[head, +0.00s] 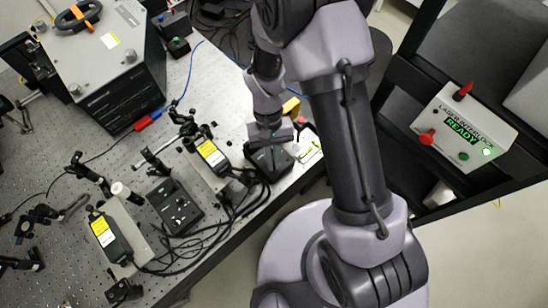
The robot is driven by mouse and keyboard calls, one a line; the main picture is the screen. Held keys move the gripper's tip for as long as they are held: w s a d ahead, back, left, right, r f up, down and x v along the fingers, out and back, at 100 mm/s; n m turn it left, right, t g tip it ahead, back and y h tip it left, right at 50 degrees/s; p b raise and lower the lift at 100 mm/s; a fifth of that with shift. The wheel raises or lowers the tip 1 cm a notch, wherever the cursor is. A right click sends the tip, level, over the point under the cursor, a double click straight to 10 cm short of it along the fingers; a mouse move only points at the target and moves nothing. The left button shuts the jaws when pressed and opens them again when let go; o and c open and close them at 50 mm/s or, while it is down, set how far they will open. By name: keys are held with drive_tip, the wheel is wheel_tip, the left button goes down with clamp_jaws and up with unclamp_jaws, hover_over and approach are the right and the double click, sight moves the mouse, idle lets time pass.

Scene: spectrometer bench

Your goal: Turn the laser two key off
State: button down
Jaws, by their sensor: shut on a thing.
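My gripper (270,140) reaches down over a black controller box (274,164) at the right edge of the optical table. It is shut on the key on top of this box. The key itself is hidden by the gripper, so its turn position does not show. A second black controller box (175,207) with small knobs on its face stands to the left, apart from the gripper. I cannot read which box is marked laser two.
Laser heads with yellow labels (103,232) (210,153) and black cables lie near the boxes. A large grey-black unit (108,75) stands at upper left. A white interlock box (464,127) showing "READY" is on the right. Optical mounts crowd the table's left.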

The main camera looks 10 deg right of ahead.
drive_tip(key=n, duration=0.2)
drive_tip(key=n+h, duration=0.1)
drive_tip(key=n, duration=0.1)
drive_tip(key=n+h+p, duration=0.1)
drive_tip(key=shift+a+n+t, duration=0.25)
drive_tip(key=shift+n+t, duration=0.15)
drive_tip(key=shift+n, duration=0.3)
drive_tip(key=c, duration=1.6)
unclamp_jaws()
drive_tip(key=p+v, duration=0.1)
drive_tip(key=v, duration=0.4)
drive_tip(key=p+v, duration=0.1)
drive_tip(key=v, duration=0.5)
drive_tip(key=p+v, duration=0.1)
drive_tip(key=v, duration=0.5)
drive_tip(key=shift+s+a+r+p, duration=0.1)
drive_tip(key=shift+a+r+p, duration=0.1)
drive_tip(key=shift+a+p, duration=0.1)
